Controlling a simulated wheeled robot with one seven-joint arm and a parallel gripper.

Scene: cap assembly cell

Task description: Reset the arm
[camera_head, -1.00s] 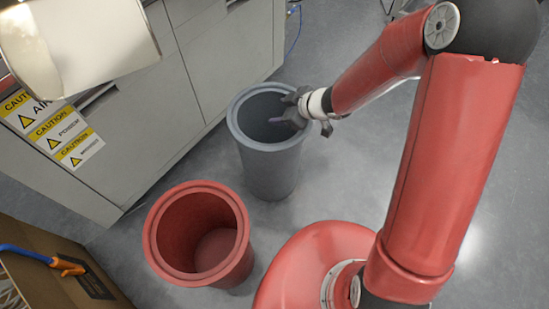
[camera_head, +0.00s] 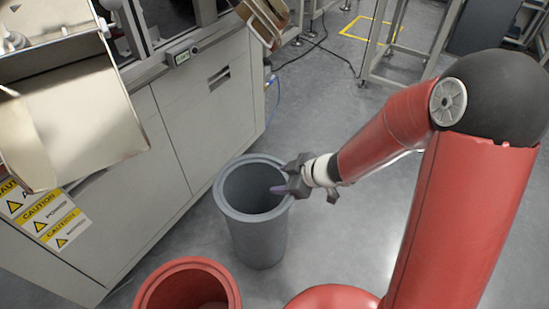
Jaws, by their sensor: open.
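My arm reaches in from the right. My gripper (camera_head: 280,178) is over the right rim of the grey bin (camera_head: 262,231), with its jaws open toward the bin's mouth. A small purple patch shows at the fingertips; I cannot tell whether it is part of the finger or a separate thing. The inside of the grey bin is dark and its bottom is hidden.
A red bin (camera_head: 188,283) stands at the bottom, partly cut off. A grey cabinet (camera_head: 190,120) with caution labels (camera_head: 42,215) runs along the left, close to the bins. A metal frame (camera_head: 405,70) stands at the back. Open floor lies behind my arm.

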